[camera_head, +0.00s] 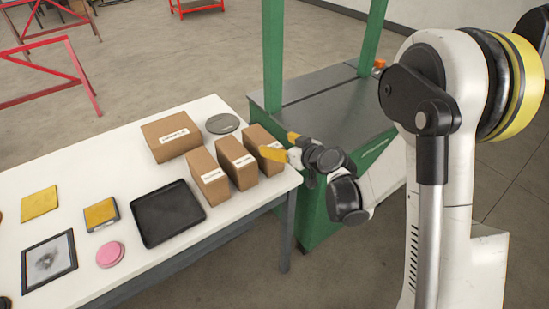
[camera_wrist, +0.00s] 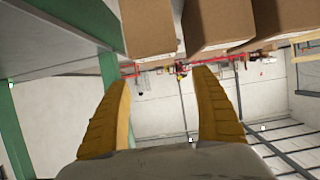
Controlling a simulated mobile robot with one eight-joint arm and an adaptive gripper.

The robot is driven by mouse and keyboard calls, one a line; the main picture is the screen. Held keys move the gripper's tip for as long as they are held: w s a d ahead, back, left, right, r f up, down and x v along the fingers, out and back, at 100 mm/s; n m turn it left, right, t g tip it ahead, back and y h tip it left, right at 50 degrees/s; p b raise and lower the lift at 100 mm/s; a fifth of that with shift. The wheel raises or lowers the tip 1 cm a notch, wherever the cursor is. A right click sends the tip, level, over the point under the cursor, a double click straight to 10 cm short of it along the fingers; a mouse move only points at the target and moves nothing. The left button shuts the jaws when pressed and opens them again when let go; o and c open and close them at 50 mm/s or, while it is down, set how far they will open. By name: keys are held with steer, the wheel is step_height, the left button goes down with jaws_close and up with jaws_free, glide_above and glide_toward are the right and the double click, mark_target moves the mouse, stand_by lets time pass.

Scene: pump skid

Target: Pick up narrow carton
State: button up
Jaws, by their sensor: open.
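Three narrow brown cartons with white labels stand upright in a row at the right end of the white table: the left one (camera_head: 208,178), the middle one (camera_head: 236,163) and the right one (camera_head: 263,146). My gripper (camera_head: 281,146), with yellow fingers, is beside the right carton, at the table's right end. In the wrist view my gripper (camera_wrist: 162,76) is open, with nothing between its fingers. Parts of three cartons show along the top of that view, the left one (camera_wrist: 150,28) just beyond the fingertips. I cannot tell whether a finger touches a carton.
A wider carton (camera_head: 171,136) and a grey disc (camera_head: 222,123) lie behind the row. A black tray (camera_head: 167,213) is left of it. A pink disc (camera_head: 110,254), a framed picture (camera_head: 49,261) and yellow items lie farther left. A green-framed machine (camera_head: 325,95) stands behind my gripper.

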mark_target(264, 140)
steer(key=x, duration=0.2)
steer(key=b+x, duration=0.1)
steer(key=x, duration=0.2)
steer(key=shift+w+d+f, duration=0.1)
steer(key=shift+w+f, duration=0.1)
steer(key=shift+f, duration=0.15)
steer(key=b+x, duration=0.1)
steer(key=x, duration=0.1)
steer(key=b+x, duration=0.1)
steer(key=x, duration=0.2)
steer(key=shift+w+f, duration=0.1)
steer(key=shift+f, duration=0.25)
steer(key=shift+r, duration=0.15)
steer(key=c, duration=1.2)
